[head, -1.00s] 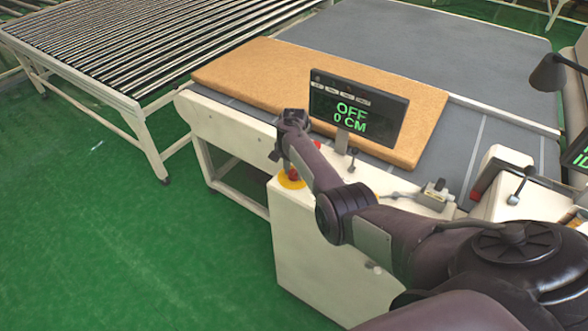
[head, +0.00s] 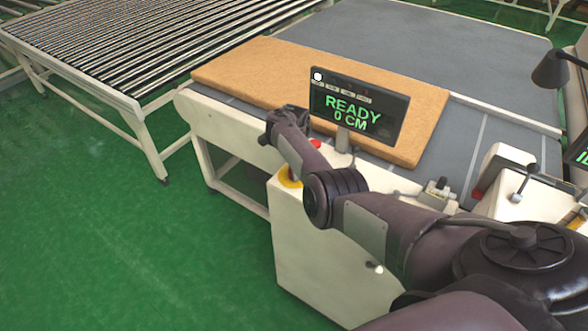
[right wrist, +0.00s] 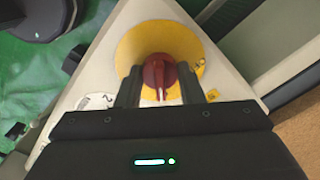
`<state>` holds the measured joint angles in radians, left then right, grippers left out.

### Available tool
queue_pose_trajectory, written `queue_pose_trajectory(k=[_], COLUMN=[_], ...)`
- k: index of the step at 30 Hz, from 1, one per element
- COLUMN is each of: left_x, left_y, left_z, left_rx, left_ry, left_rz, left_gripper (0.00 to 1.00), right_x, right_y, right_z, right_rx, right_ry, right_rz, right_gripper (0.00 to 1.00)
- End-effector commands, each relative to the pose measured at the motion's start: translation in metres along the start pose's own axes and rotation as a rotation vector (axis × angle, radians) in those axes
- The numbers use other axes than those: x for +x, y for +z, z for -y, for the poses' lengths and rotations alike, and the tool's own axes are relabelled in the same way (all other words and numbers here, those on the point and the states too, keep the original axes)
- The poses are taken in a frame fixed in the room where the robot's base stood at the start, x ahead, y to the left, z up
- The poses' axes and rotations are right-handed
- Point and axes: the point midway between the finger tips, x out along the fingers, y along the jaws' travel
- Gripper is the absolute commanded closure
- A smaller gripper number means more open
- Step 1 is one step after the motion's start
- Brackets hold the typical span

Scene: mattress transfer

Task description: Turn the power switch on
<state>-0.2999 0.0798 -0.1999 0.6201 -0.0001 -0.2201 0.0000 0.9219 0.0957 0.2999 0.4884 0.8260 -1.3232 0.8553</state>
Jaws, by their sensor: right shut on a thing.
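The power switch is a red rotary knob (right wrist: 160,76) on a round yellow plate (right wrist: 140,45), seen in the right wrist view. My right gripper (right wrist: 158,92) is shut on the knob, one finger on each side of it. In the head view the right gripper (head: 284,118) is over the white control cabinet (head: 310,235), and the arm hides the knob. The yellow plate's edge (head: 287,180) shows below it. The display (head: 358,108) reads READY and 0 CM, with a white light at its upper left. My left gripper is out of view.
A tan mattress (head: 260,72) lies on the grey table (head: 400,40) behind the display. A roller conveyor (head: 140,45) stands at the left. A red button (head: 315,143) is close to the right gripper. Green floor is free at the lower left.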

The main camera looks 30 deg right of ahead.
Motion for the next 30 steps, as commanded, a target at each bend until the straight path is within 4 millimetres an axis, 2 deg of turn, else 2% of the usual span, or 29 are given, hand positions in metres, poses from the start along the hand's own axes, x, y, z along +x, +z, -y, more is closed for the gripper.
queue_pose_trajectory(k=[20, 21, 25, 30], left_x=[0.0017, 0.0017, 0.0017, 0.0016], left_y=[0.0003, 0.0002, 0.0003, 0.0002], left_z=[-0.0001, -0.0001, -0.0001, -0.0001], left_rx=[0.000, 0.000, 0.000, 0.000], left_ry=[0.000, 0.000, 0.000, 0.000], left_rz=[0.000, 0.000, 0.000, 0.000], left_gripper=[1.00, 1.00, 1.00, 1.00], right_x=[0.0009, 0.0009, 0.0007, 0.0004], right_y=[-0.0002, -0.0002, -0.0001, -0.0001], right_z=[-0.0007, -0.0007, -0.0005, -0.0003], right_rx=[0.057, 0.057, 0.056, 0.055], right_ry=[0.002, 0.002, 0.001, 0.001], right_rz=[0.000, 0.000, 0.000, 0.000], right_gripper=[0.88, 0.60, 0.44, 0.44])
